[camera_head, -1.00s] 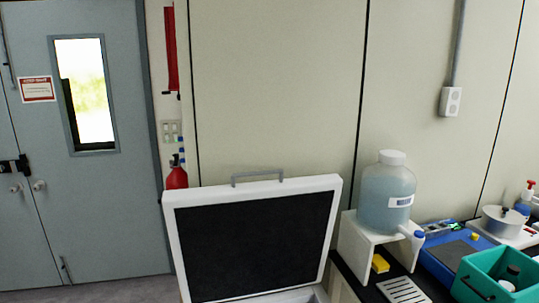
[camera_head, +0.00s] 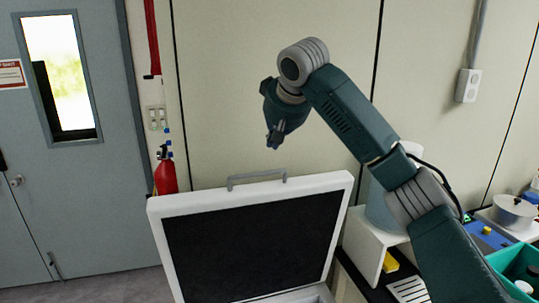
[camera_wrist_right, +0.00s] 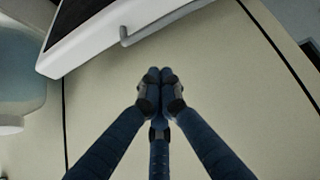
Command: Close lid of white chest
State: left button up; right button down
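The white chest (camera_head: 345,201) stands open in the head view, its lid (camera_head: 250,240) raised with the black inner face toward me. A grey handle (camera_head: 257,176) sits on the lid's top edge; it also shows in the right wrist view (camera_wrist_right: 165,22). My right gripper (camera_head: 273,143) is above the lid, a little above the handle and apart from it. In the right wrist view its fingers (camera_wrist_right: 160,75) meet at the tips with nothing between them. My left gripper is out of view.
A white stand (camera_head: 362,240) with a large bottle (camera_head: 380,205), partly hidden by my right arm, is right of the chest. A teal bin (camera_head: 515,262) is at the far right. A red extinguisher (camera_head: 165,175) and a grey door (camera_head: 95,180) are at left.

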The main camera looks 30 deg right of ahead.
jog(key=w+d+p, duration=0.1)
jog(key=w, duration=0.1)
jog(key=p, duration=0.6)
send_over(273, 183)
jog(key=f, duration=0.6)
jog(key=shift+w+d+f, duration=0.15)
jog(key=shift+w+f, duration=0.15)
jog(key=shift+f, duration=0.1)
jog(key=shift+s+f, duration=0.15)
jog(key=shift+s, duration=0.3)
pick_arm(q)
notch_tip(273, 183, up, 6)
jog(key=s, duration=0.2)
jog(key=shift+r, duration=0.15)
pick_arm(e)
jog(key=shift+w+f, duration=0.15)
jog(key=shift+w, duration=0.05)
